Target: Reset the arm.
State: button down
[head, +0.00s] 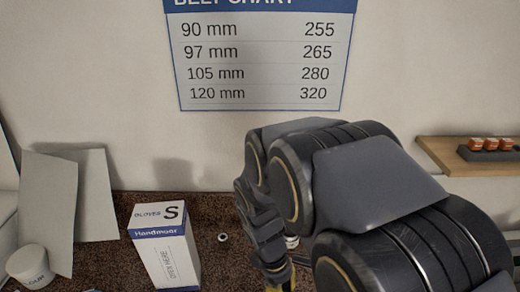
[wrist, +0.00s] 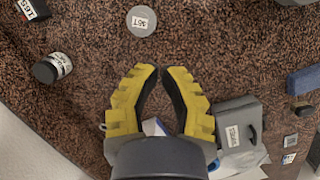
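My gripper (wrist: 160,69) has yellow stepped fingers with dark inner pads. In the wrist view the fingers lean together and their tips are very close, with a narrow gap. Nothing is seen held between them. Brown speckled surface lies beyond the tips. In the head view my dark arm is bent across the middle and right. Only a bit of yellow on the gripper (head: 279,275) shows at the bottom edge; its fingertips are out of sight there.
In the head view, a glove box (head: 165,250) stands left of my gripper, near leaning panels (head: 92,190) and a white tub (head: 30,266). A shelf (head: 440,150) is at right. The wrist view shows a dark jar (wrist: 52,68), grey disc (wrist: 141,21) and grey case (wrist: 237,122).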

jog(key=s+d+r+m+y, duration=0.1)
jog(key=s+d+r+m, duration=0.1)
jog(key=s+r+m, duration=0.4)
jog(key=s+d+r+m+g+y, duration=0.1)
jog(key=s+d+r+m, duration=0.2)
jog(key=s+r+m, duration=0.3)
jog(key=s, duration=0.5)
jog(key=shift+s+d+y, duration=0.15)
jog(key=shift+d+y, duration=0.05)
jog(key=shift+y, duration=0.2)
